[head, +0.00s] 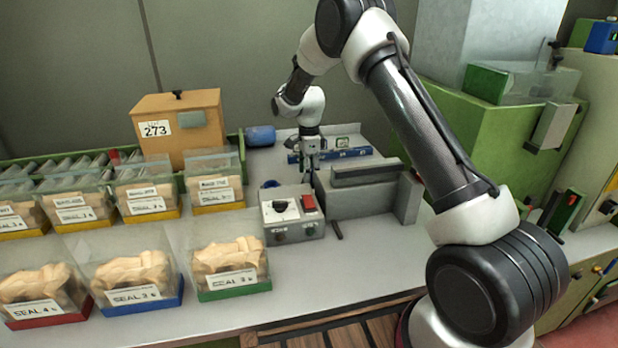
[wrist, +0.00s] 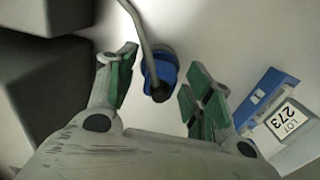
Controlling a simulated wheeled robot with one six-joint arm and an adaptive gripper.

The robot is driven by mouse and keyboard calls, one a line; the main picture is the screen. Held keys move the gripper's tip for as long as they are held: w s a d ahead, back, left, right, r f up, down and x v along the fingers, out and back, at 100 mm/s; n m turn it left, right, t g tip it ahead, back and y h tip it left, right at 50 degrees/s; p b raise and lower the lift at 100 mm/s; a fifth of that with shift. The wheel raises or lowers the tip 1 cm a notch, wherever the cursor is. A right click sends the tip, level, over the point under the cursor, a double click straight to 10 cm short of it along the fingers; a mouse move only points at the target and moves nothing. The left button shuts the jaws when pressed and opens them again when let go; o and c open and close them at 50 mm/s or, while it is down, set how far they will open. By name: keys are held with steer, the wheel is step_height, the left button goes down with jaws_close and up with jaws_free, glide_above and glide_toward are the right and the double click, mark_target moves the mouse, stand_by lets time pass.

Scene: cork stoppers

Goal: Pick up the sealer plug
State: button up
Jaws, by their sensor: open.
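My gripper (head: 311,168) hangs open and empty over the bench, by a grey block fixture. In the wrist view its green-padded fingers (wrist: 160,80) stand wide apart. Between them, farther off, is a blue piece (wrist: 168,66) with a dark round end and a thin grey rod or cord running up from it. I cannot tell for sure whether it is the sealer plug. In the head view a small blue thing (head: 270,184) shows behind the control box, partly hidden. A blue rack (head: 355,153) stands behind the gripper; a LOT 273 label (wrist: 290,119) shows at right in the wrist view.
The control box (head: 293,214) with dial and red switch stands in front of the gripper. The grey block fixture (head: 368,198) is on its right. Clear bins of stoppers (head: 228,268) and a wooden box (head: 180,128) are at left. The bench front is partly clear.

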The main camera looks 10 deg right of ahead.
steer(key=c, duration=1.1)
steer(key=shift+c, duration=0.2)
steer(key=shift+r, duration=0.1)
